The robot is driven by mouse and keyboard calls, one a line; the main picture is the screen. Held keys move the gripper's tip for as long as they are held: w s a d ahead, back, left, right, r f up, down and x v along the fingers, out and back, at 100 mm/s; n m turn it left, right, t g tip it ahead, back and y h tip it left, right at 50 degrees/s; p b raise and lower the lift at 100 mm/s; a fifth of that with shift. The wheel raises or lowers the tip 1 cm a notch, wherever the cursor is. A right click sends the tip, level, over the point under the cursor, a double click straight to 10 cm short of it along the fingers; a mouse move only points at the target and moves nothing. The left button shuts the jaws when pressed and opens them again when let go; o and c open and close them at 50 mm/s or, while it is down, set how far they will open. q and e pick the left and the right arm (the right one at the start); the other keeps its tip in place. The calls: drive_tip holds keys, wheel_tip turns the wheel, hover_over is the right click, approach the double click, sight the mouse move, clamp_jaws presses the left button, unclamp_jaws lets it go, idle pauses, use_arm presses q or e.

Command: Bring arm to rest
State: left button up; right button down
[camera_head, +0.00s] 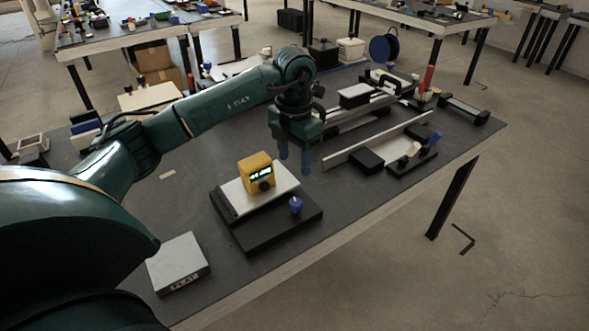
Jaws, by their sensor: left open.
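My left arm comes in from the left and reaches over the dark table (190,215). Its gripper (295,158) points down, with its two bluish fingers apart and nothing seen between them. It hangs to the right of and behind a yellow box with a lit display and a dark knob (257,173). The yellow box sits on a white plate (232,197) on a black base (262,232). The exact height of the fingers above the table is hard to tell. My right gripper does not show.
A grey block (178,262) lies at the table's near left. A blue knob (296,204) is on the black base. Rails and a long light bar (375,138) lie to the right of the gripper. A red upright piece (427,80) stands at the back right. The table's right front corner is bare.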

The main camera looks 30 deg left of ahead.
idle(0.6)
use_arm(q)
drive_tip(key=s+d+f+h, duration=0.2)
drive_tip(key=d+h, duration=0.1)
drive_tip(key=d, duration=0.4)
drive_tip(key=s+d+f+m+g+h, duration=0.1)
drive_tip(key=s+d+h, duration=0.1)
drive_tip(key=d+h, duration=0.35)
drive_tip(key=s+d+f+h, duration=0.2)
drive_tip(key=s+d, duration=0.1)
drive_tip(key=d, duration=0.6)
drive_tip(key=s+d+r+n+t+h+p, duration=0.1)
drive_tip(key=s+d+r+n+t+h, duration=0.1)
drive_tip(key=d+r+n+t+h, duration=0.6)
drive_tip(key=w+a+f+n+t+y+p, duration=0.1)
drive_tip(key=a+f+n+t+y, duration=0.8)
drive_tip(key=n, duration=1.1)
drive_tip(key=s+a+f+n+g+y, duration=0.2)
drive_tip(key=s+f+n+y, duration=0.1)
drive_tip(key=f, duration=0.4)
drive_tip(key=s+a+f+n+g+y, duration=0.2)
drive_tip(key=s+f+n+g+y, duration=0.1)
drive_tip(key=s+f+n, duration=0.3)
drive_tip(key=shift+s+f, duration=0.4)
drive_tip(key=shift+s, duration=0.65)
